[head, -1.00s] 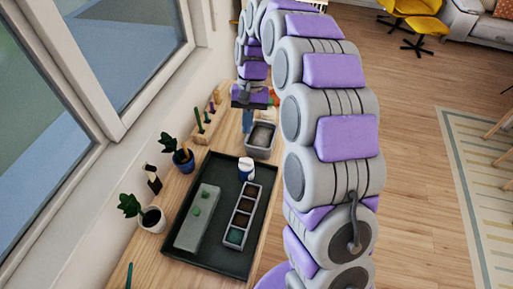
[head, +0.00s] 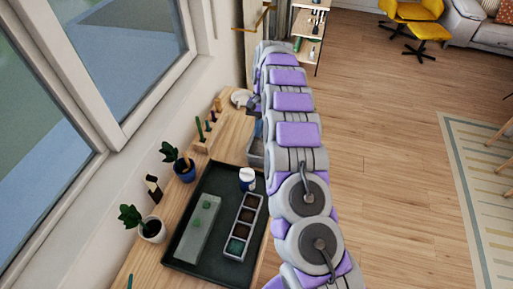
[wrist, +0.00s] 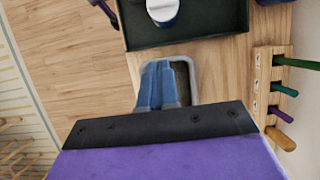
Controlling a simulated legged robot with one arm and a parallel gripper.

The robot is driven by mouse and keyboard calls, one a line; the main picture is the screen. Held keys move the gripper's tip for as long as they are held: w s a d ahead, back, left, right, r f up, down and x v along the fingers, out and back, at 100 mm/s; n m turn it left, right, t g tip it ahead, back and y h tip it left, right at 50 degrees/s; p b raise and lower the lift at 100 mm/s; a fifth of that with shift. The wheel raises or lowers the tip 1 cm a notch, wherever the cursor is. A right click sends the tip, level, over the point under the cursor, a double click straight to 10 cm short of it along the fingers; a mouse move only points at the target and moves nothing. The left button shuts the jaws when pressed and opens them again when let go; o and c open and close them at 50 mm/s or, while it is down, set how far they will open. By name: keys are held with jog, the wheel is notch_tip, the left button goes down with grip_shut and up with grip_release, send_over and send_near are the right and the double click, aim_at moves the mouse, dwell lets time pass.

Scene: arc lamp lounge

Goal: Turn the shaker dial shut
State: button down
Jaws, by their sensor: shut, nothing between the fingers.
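The shaker (head: 247,179), a small blue and white cylinder, stands upright at the far end of the dark tray (head: 181,250). Its pale top shows at the upper edge of the wrist view (wrist: 162,10), partly cut off; I cannot make out the dial's setting. My gripper (wrist: 163,85) has its blue fingers together and empty. In the wrist view it is over the grey bin (wrist: 186,88), apart from the shaker. In the head view my arm hides most of the gripper.
The tray also holds a grey-green block (head: 198,230) and a compartment box (head: 243,224). Potted plants (head: 152,230) (head: 182,168) stand along the window side. A wooden rack with coloured pegs (head: 205,138) is beyond. The floor right of the bench is open.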

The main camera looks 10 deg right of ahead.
aim_at(247, 173)
jog(key=s+a+f+b, duration=0.2)
jog(key=s+a+f, duration=0.1)
jog(key=s+f, duration=0.4)
jog(key=shift+f, duration=0.95)
jog(key=shift+s+a+p, duration=0.1)
jog(key=shift+s+p, duration=0.05)
jog(key=shift+p, duration=0.15)
